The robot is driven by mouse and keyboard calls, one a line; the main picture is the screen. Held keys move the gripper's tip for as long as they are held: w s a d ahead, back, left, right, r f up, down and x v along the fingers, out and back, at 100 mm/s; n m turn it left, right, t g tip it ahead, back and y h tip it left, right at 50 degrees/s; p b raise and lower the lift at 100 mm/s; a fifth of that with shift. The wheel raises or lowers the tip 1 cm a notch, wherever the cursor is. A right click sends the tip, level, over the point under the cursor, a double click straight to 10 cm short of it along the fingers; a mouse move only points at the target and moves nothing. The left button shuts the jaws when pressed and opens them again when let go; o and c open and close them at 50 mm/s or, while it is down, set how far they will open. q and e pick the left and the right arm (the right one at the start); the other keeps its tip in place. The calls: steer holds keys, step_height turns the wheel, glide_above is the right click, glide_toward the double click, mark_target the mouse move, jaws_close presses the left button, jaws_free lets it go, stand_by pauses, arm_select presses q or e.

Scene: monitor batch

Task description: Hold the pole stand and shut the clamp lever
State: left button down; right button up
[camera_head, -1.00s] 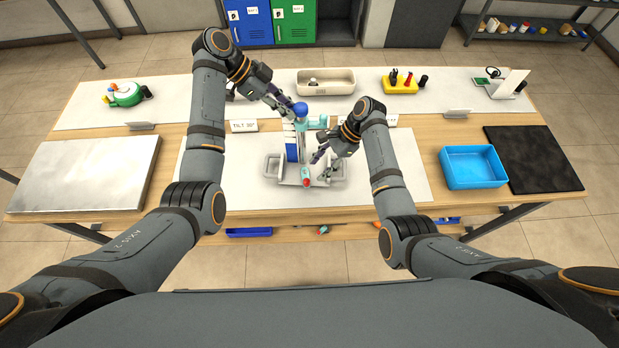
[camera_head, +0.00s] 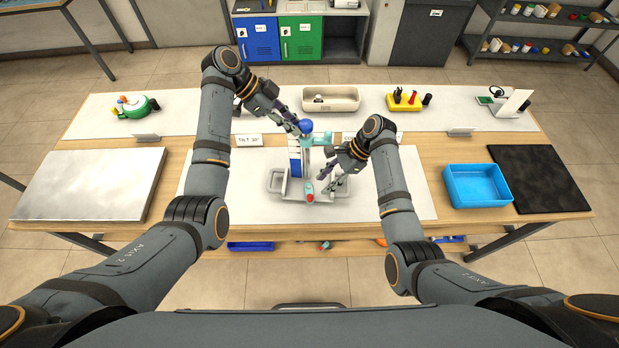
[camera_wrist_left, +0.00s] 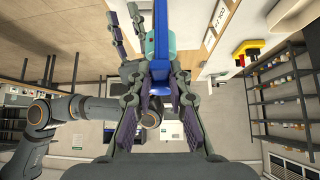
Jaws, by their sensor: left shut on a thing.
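The pole stand (camera_head: 295,165) stands on the white mat, with a pale post, a blue part and a grey base. A blue ball (camera_head: 306,126) tops it, and a teal part (camera_head: 320,138) juts right below the ball. A teal lever-like piece with a red end (camera_head: 309,197) is low at the front of the stand. My left gripper (camera_head: 297,128) is at the top of the stand, shut on it by the ball. In the left wrist view a blue part (camera_wrist_left: 160,75) lies between its fingers. My right gripper (camera_head: 329,184) is open, right of the red-ended piece; contact is unclear.
Light trays (camera_head: 277,182) flank the stand's base. A tilt sign (camera_head: 249,140) stands behind it at left. A beige bin (camera_head: 331,99) and a yellow tool holder (camera_head: 404,101) are at the back. A blue tray (camera_head: 476,186) is at right, a metal plate (camera_head: 90,184) at left.

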mark_target(312, 195)
steer(key=shift+x, duration=3.65)
